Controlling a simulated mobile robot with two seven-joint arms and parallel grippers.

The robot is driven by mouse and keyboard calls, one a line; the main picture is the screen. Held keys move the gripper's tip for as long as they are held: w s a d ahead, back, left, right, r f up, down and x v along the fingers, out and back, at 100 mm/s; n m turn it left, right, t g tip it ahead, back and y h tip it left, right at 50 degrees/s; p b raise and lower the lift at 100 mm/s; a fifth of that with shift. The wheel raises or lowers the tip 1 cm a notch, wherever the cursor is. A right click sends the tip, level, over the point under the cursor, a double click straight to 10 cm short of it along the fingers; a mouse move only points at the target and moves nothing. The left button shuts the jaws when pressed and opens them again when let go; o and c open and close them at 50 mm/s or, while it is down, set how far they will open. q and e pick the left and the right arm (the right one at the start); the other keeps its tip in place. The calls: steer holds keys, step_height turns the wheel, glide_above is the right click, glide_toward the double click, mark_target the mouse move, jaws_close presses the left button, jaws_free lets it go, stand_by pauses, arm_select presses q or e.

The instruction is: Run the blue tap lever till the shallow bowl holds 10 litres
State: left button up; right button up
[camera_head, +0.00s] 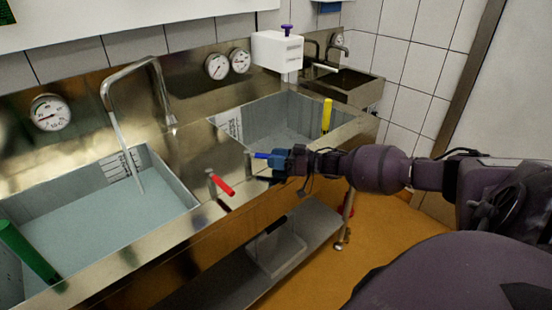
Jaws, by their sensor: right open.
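The blue tap lever (261,155) sticks out at the front of the steel counter, just left of my right gripper (277,163). My right gripper is open, its jaws at the lever's base; I cannot tell whether they touch it. Two sunken basins could be the bowl: the left basin (170,185) holds pale water and has a scale on its back wall. The right basin (293,107) also has a scale; its level is too small to read. Which is shallower I cannot tell. The steel spout (110,92) arches over the left basin. My left gripper is out of view.
A red lever (221,184) sits left of the blue one. A green cylinder (28,251) leans in the left basin, a yellow one (327,115) in the right. Dials (50,112) line the back panel. A white box (277,52) and small sink (345,84) are behind.

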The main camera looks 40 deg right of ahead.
steer(key=v, duration=1)
steer(key=shift+s+d, duration=0.15)
steer(key=shift+s, duration=0.05)
stand_by(2.0)
stand_by(0.8)
stand_by(0.8)
